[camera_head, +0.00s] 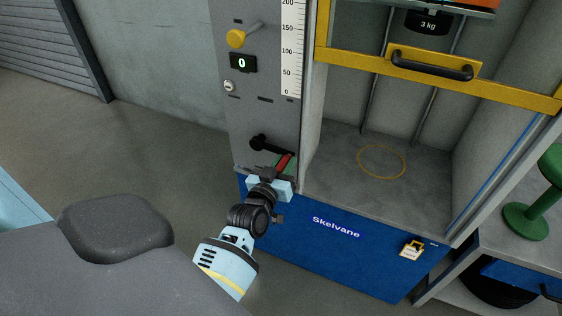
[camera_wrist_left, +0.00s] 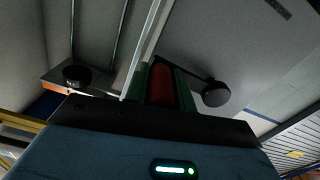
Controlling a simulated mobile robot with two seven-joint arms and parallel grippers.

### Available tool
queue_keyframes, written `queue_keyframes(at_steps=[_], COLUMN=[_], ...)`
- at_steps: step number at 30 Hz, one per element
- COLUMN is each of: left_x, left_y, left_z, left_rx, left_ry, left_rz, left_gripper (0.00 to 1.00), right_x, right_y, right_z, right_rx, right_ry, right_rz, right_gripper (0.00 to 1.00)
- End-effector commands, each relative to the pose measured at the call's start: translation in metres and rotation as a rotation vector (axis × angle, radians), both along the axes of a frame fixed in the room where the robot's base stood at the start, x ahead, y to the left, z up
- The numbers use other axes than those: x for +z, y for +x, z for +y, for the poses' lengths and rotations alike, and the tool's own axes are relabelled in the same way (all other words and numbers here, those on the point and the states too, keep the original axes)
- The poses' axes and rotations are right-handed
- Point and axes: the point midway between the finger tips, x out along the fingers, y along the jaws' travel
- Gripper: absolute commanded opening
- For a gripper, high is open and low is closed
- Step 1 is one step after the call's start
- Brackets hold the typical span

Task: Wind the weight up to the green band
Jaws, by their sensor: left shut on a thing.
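The crank on the grey front panel has a black arm and hub (camera_head: 259,142) and a red handle (camera_head: 284,163). My left gripper (camera_head: 277,174) is shut on the red handle, which also shows between the fingers in the left wrist view (camera_wrist_left: 161,84). The crank's black hub shows beside it there (camera_wrist_left: 215,94). The dark weight marked 3 kg (camera_head: 428,22) hangs at the top of the head view, inside the cabinet. A white scale (camera_head: 291,50) shows marks from 0 to 200. I see no green band on its visible part. My right gripper is out of view.
A display reading 0 (camera_head: 243,63) and a yellow knob (camera_head: 236,38) are above the crank. A yellow guard bar with black handle (camera_head: 430,64) crosses the cabinet front. A yellow ring (camera_head: 382,161) marks its floor. A green dumbbell-shaped object (camera_head: 527,221) stands at right.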

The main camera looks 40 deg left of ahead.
Motion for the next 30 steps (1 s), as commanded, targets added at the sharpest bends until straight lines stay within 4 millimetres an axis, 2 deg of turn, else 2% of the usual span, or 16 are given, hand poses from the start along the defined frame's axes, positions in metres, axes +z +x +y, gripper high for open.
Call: queue_keyframes(at_steps=[1,3,16,17,21,30], left_x=[0.0097,0.012,0.0121,0.0122,0.0115,0.0105], left_y=[0.0012,0.0012,0.0009,0.001,0.0007,0.0003], left_z=[0.0,0.0,0.0003,0.0003,0.0001,-0.0001], left_rx=[0.0,0.0,0.0,0.0,0.0,0.0], left_ry=[-0.027,-0.059,-0.092,-0.092,-0.092,-0.093], left_rz=[-0.012,-0.019,-0.028,-0.028,-0.027,-0.024], left_gripper=[0.0,0.0,0.0,0.27,0.45,0.46], right_x=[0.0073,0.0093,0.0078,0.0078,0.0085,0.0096], right_y=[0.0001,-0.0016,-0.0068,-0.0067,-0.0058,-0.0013], right_z=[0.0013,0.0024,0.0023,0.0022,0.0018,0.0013], right_rx=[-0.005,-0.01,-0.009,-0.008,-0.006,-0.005], right_ry=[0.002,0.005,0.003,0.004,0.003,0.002], right_rz=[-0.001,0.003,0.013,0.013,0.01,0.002], right_gripper=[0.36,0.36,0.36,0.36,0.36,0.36])
